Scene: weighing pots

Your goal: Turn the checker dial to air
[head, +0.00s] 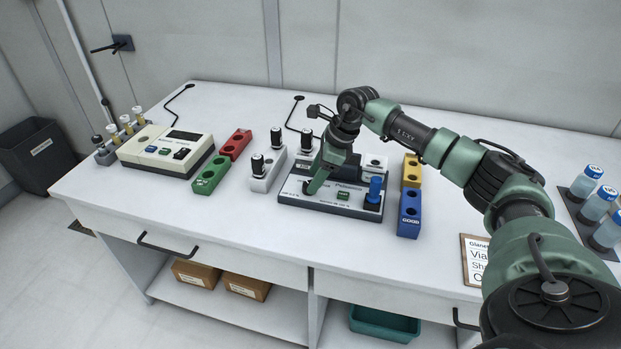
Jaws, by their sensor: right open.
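The checker (325,203), a flat dark-based device with a pale panel, sits in the middle of the white table. It has a small green display (343,196) and a blue piece (375,190) standing at its right end. My right gripper (316,184) reaches down over the left part of the checker's panel, and its fingers are open. The dial itself I cannot make out; the gripper covers that part of the panel. Whether the fingers touch the panel I cannot tell. My left gripper is not in view.
A scale-like device (165,148) stands at left beside green (210,175) and red (236,144) blocks. A white rack (268,170) with black-capped pots is left of the checker. A blue block (410,213) and a yellow block (412,170) stand close at its right.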

